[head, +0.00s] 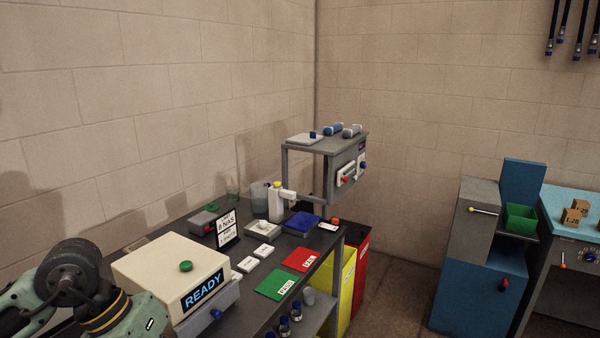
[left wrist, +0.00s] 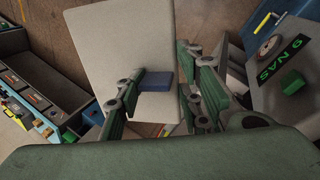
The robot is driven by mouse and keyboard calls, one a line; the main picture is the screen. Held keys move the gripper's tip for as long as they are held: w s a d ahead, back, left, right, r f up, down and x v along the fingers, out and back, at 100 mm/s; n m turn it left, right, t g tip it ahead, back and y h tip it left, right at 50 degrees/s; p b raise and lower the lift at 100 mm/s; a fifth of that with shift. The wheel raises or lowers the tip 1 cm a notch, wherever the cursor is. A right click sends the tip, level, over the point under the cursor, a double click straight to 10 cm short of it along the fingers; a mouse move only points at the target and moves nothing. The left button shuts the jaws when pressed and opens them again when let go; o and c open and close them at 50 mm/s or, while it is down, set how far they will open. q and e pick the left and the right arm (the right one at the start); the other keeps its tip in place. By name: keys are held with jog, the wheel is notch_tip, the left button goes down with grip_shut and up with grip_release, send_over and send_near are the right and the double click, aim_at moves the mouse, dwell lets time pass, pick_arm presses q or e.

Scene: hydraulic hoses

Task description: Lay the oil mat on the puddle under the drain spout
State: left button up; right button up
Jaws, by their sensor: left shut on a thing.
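In the left wrist view a flat, pale sheet, apparently the oil mat (left wrist: 128,40), fills the upper middle. It carries a small blue block (left wrist: 155,81). My left gripper (left wrist: 162,92) is shut on this block, one finger on each side, with the sheet beyond the fingers. In the head view my left arm shows at the lower left, but its gripper is out of sight. My right gripper is in neither view. I cannot make out a puddle or surely identify the drain spout in either view.
A cream box reading READY (head: 150,262) stands at the bench's near end. Green (head: 275,284) and red (head: 299,260) mats lie on the bench. A grey rack (head: 330,147) stands behind, with a similar pale plate (head: 301,139) on top. Floor shows before the blue cabinet (head: 470,293).

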pick_arm(q)
jog(key=f+b, duration=0.4)
jog(key=shift+w+f, duration=0.2)
jog(key=shift+f, duration=0.05)
jog(key=shift+f+b, duration=0.75)
jog(key=shift+b, duration=0.05)
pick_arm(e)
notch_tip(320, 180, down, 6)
